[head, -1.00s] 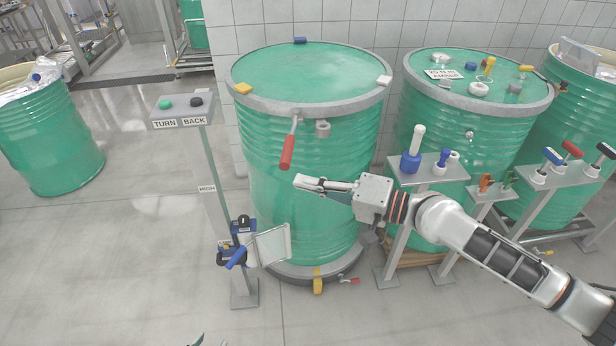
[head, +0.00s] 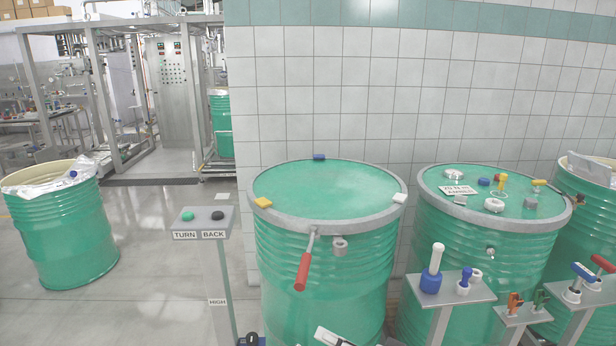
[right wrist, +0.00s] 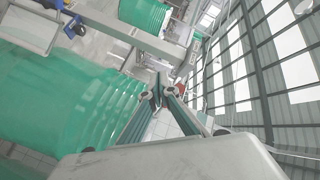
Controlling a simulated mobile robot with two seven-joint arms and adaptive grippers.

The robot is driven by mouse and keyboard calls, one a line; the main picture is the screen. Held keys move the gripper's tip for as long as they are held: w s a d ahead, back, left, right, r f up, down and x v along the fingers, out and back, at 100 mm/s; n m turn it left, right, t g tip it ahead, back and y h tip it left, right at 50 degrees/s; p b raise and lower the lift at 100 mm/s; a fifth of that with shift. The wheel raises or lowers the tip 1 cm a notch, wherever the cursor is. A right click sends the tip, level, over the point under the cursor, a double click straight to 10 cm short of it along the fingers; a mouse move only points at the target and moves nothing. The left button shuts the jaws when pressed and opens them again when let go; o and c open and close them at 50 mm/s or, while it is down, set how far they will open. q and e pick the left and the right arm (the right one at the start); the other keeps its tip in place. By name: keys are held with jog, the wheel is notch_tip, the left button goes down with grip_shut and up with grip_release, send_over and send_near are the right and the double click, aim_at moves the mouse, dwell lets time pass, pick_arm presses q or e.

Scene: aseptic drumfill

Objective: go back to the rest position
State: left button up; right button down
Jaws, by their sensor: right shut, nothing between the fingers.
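My right gripper (right wrist: 165,92) shows in the right wrist view with its fingers together and nothing between them. In the head view only a small part of it (head: 332,338) shows at the bottom edge, in front of the middle green drum (head: 325,270). That drum stands closed, with a red-handled lever (head: 303,270) hanging at its rim. In the right wrist view a green drum wall (right wrist: 90,105) fills the left side, beside the gripper. My left gripper is in neither view.
A TURN/BACK button post (head: 203,222) stands left of the middle drum. Tool stands (head: 455,291) are in front of the right drum (head: 460,245). An open, lined drum (head: 65,235) stands at far left. Floor (head: 160,265) between it and the post is clear.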

jog(key=s+d+f+n+h, duration=0.1)
jog(key=s+d+f+h, duration=0.2)
jog(key=s+d+f, duration=0.3)
jog(key=s+d+f+n+h, duration=0.2)
jog(key=s+d+f+h, duration=0.2)
jog(key=f, duration=0.8)
jog(key=s+d+f+n+h, duration=0.1)
jog(key=s+d+f+h, duration=0.3)
jog(key=s+d+f, duration=0.4)
jog(key=shift+s+f+n, duration=0.3)
jog(key=shift+s+f, duration=0.2)
jog(key=shift+f, duration=0.35)
